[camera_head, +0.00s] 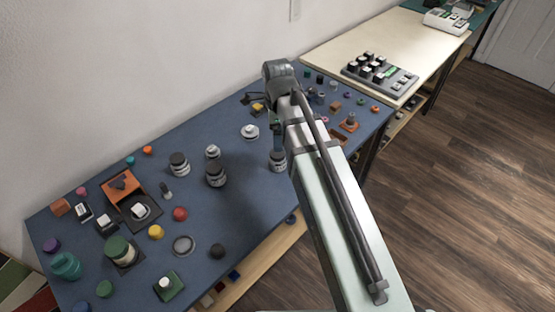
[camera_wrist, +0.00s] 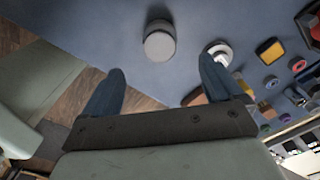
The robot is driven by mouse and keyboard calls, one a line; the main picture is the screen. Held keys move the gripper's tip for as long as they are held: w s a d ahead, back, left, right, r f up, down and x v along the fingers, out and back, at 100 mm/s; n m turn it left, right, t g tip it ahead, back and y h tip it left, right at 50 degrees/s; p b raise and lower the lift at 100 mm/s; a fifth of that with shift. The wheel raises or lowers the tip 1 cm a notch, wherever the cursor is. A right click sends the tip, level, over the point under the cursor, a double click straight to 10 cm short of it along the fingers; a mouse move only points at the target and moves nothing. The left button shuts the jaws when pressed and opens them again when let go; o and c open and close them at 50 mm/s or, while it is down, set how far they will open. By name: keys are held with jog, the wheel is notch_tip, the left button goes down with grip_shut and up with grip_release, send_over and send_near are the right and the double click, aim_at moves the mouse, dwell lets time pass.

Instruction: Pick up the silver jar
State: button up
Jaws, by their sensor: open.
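In the wrist view, a jar with a round silver-grey top (camera_wrist: 159,46) stands on the blue table, just beyond and between my fingertips. My gripper (camera_wrist: 162,68) is open and empty, with its two dark blue fingers spread apart. In the head view, a jar with a pale label (camera_head: 277,161) stands beside my arm, partly hidden by it; it looks like the same jar. Similar dark, grey-topped jars stand to its left: one (camera_head: 216,175) nearer and one (camera_head: 179,165) farther left. I cannot tell for certain which is the silver jar.
A white round piece (camera_head: 249,132) lies on the blue table (camera_head: 255,205) near the jar; it also shows in the wrist view (camera_wrist: 220,52). Small coloured parts crowd the table's left and far right. An orange tray (camera_head: 122,185) sits at left.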

aim_at(277, 155)
jog(key=shift+f, duration=5.2)
jog(key=shift+c, duration=0.4)
jog(key=c, duration=1.2)
jog(key=shift+o, duration=0.2)
jog(key=shift+r, duration=0.1)
